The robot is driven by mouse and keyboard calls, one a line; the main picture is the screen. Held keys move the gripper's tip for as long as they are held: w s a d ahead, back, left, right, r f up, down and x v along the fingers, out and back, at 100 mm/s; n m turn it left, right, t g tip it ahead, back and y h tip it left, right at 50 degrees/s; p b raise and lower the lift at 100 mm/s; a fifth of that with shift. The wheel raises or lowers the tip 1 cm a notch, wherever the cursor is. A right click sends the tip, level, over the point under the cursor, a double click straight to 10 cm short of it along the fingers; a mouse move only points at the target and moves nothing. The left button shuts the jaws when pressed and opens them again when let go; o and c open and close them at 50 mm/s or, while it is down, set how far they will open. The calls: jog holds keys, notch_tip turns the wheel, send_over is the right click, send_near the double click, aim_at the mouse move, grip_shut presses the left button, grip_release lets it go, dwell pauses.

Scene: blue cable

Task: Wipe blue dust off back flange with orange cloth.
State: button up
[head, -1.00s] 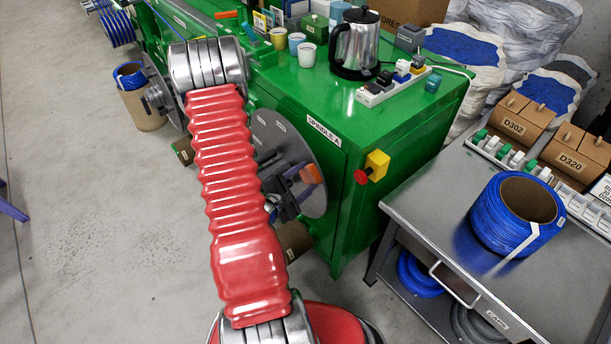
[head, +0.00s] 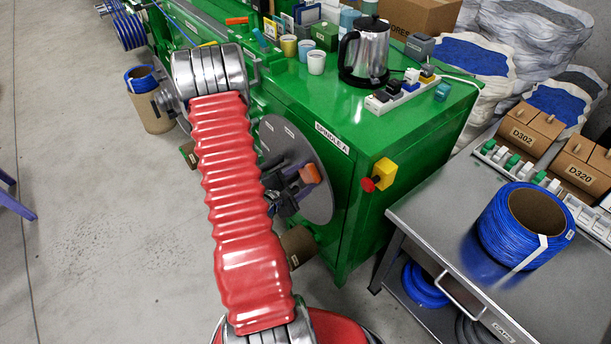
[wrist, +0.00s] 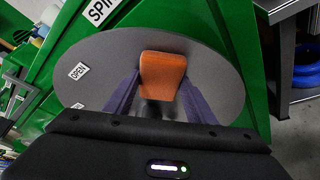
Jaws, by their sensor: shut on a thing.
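The orange cloth (head: 310,174) is a small folded pad held at the tips of my gripper (head: 299,179). In the wrist view the cloth (wrist: 163,72) sits between the two dark fingers of my gripper (wrist: 160,84), which are shut on it. A grey round flange (head: 318,203) stands upright on the green machine under the "SPINDLE A" label. It fills much of the wrist view (wrist: 110,55), with the cloth in front of its face. I cannot tell whether the cloth touches it. No blue dust can be made out; my arm and gripper hide part of the flange.
A green machine (head: 372,140) carries a kettle (head: 368,55), cups and a power strip. A red-and-yellow switch (head: 380,174) juts out right of the flange. A grey metal cart (head: 440,225) with a blue cable spool (head: 525,225) stands at right.

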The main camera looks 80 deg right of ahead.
jog(key=shift+w+d+r, duration=0.1)
jog(key=shift+d+r, duration=0.1)
jog(key=shift+d, duration=0.05)
jog(key=w+d, duration=0.2)
jog(key=shift+w+f, duration=0.1)
jog(key=shift+w, duration=0.3)
jog(key=w+a, duration=0.4)
jog(key=shift+a, duration=0.25)
dwell(0.7)
jog(key=shift+w+a, duration=1)
jog(key=shift+a, duration=0.1)
